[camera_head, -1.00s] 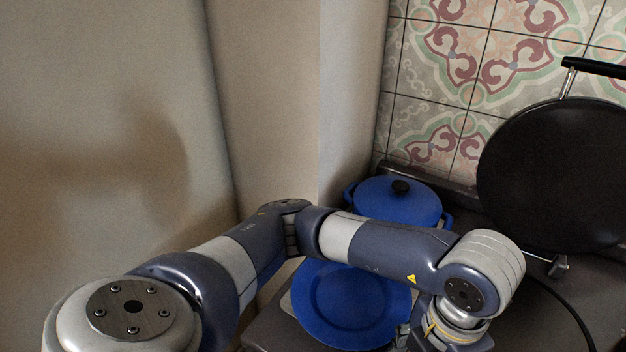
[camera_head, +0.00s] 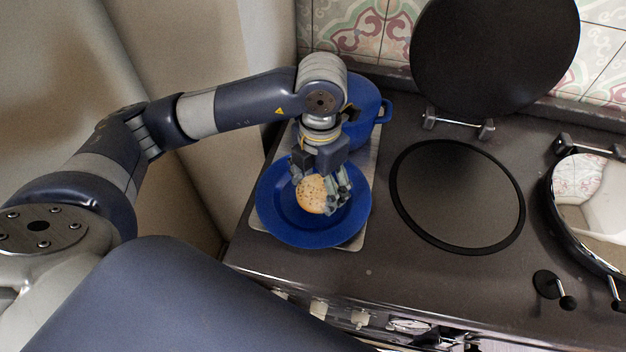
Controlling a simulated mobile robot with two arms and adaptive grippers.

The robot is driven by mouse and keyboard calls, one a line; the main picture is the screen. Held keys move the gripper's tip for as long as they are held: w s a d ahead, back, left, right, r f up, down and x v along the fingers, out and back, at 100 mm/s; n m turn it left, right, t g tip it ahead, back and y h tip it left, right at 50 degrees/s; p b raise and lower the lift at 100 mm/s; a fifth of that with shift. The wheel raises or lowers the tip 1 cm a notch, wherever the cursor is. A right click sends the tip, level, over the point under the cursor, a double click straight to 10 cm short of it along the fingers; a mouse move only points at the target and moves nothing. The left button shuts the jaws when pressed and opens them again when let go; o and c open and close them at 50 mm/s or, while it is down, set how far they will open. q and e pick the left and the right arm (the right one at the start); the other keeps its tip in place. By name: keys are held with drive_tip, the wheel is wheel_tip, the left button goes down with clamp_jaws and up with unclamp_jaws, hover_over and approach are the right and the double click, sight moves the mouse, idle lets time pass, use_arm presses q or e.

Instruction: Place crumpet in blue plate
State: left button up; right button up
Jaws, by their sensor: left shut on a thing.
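The crumpet (camera_head: 312,196) is round and golden with dark specks. It shows over the middle of the blue plate (camera_head: 275,222), and I cannot tell whether it touches the plate. My left gripper (camera_head: 326,192) points down over the plate and is shut on the crumpet, its fingers covering the crumpet's right side. The blue plate lies on a light board at the left end of the stove top. My right gripper is not in view.
A blue pot (camera_head: 367,112) stands behind the plate, partly hidden by my left arm. A round dark hotplate (camera_head: 458,196) is to the right, with a raised black lid (camera_head: 495,50) behind it. A shiny domed lid (camera_head: 592,205) is at the far right. The front strip of the stove top is clear.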

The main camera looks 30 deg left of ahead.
sight(314, 181)
use_arm(q)
drive_tip(key=shift+w+a+f, duration=0.1)
drive_tip(key=shift+w+a, duration=0.5)
drive_tip(key=shift+a, duration=0.2)
drive_tip(key=shift+f+p, duration=0.2)
drive_tip(key=shift+p, duration=0.1)
wheel_tip(314, 181, down, 2)
drive_tip(key=shift+f+p, duration=0.1)
drive_tip(key=shift+p, duration=0.45)
drive_tip(key=shift+f, duration=0.5)
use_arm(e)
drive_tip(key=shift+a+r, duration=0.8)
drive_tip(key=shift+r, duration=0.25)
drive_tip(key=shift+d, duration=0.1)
use_arm(q)
drive_tip(key=shift+f, duration=0.15)
drive_tip(key=o, duration=0.8)
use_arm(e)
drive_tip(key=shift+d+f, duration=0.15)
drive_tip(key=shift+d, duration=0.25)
